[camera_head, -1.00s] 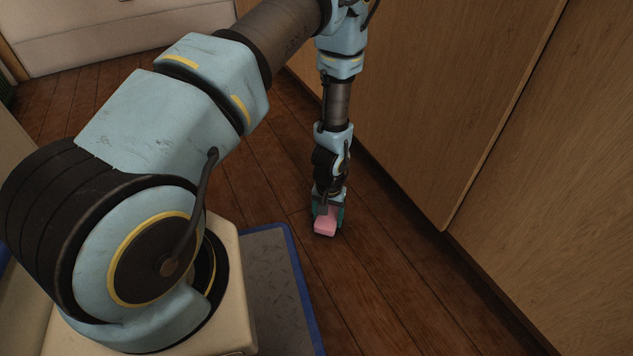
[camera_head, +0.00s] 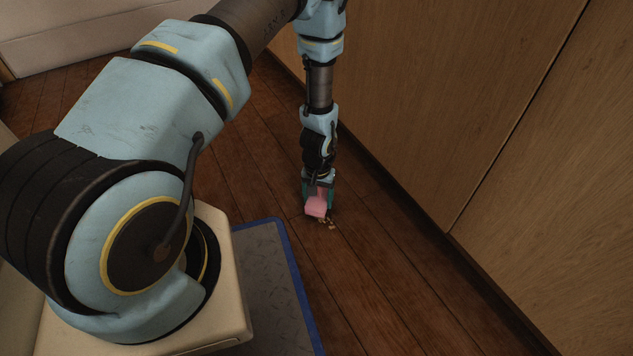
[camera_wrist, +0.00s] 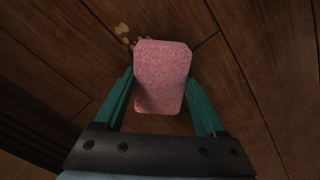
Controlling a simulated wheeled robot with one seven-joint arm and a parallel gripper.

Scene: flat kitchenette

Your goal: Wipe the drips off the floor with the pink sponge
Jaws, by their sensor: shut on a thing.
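The pink sponge (camera_head: 316,206) is held between the teal fingers of my gripper (camera_head: 318,196), low over the wooden floor. In the wrist view the sponge (camera_wrist: 162,77) fills the space between the two fingers of my gripper (camera_wrist: 160,100). Small tan drips (camera_head: 327,223) lie on the floor just beside the sponge, on its near right side in the head view. In the wrist view the drips (camera_wrist: 123,32) show at the sponge's upper left, and some may be hidden under it. I cannot tell whether the sponge touches the floor.
Wooden cabinet fronts (camera_head: 430,110) run along the right, close to my gripper. A grey mat with a blue border (camera_head: 291,278) lies on the floor at the lower middle. Plank floor (camera_head: 370,300) is clear between mat and cabinets. A pale front (camera_head: 80,35) stands at the back left.

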